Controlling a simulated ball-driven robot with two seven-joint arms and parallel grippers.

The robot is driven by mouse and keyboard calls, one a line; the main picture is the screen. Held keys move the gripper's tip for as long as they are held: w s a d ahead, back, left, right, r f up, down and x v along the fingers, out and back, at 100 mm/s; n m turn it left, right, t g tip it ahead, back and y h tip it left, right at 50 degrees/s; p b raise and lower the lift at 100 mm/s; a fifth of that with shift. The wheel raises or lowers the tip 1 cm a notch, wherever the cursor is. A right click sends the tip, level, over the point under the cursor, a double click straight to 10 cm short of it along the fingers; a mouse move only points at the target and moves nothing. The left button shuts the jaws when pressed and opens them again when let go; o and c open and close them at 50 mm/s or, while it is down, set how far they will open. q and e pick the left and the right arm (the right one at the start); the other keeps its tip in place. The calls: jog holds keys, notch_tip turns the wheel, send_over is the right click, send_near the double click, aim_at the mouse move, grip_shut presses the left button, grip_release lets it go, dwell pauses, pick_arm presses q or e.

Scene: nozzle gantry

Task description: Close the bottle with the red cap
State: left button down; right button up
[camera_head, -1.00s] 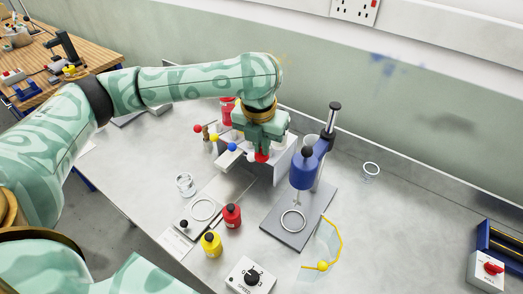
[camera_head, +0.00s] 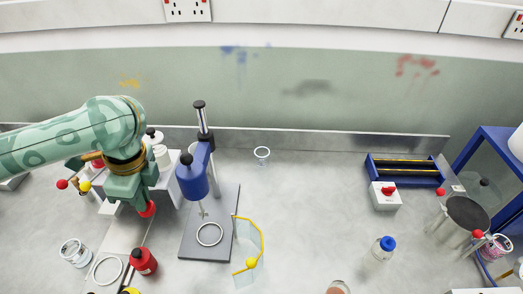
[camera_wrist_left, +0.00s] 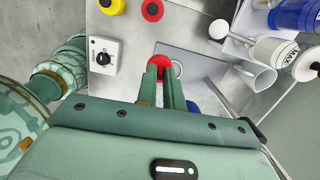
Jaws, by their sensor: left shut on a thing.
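My left gripper (camera_head: 146,202) is shut on a red cap (camera_head: 148,210), left of the blue-headed stand. In the left wrist view, the red cap (camera_wrist_left: 160,64) shows at the fingertips of my left gripper (camera_wrist_left: 163,76). A clear bottle with a blue cap (camera_head: 387,243) stands at the right on the bench. Another clear vessel (camera_head: 338,288) with pinkish content is cut off at the bottom edge; I cannot tell if it is open. My right gripper is in no view.
A blue-headed stand (camera_head: 192,178) on a grey plate stands right of my gripper. A yellow-edged clear guard (camera_head: 248,250) and a red-knobbed switch box (camera_head: 385,196) stand further right. Bench between them is mostly clear.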

pick_arm(q)
jog(key=s+f+n+g+h+b, duration=0.1)
jog(key=s+f+n+b, duration=0.3)
jog(key=n, duration=1.5)
jog(key=shift+s+g, duration=0.3)
jog(key=shift+s, duration=0.3)
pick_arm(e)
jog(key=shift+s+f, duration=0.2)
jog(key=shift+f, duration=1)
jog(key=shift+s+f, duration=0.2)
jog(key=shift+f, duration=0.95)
pick_arm(q)
jog(key=shift+d, duration=0.1)
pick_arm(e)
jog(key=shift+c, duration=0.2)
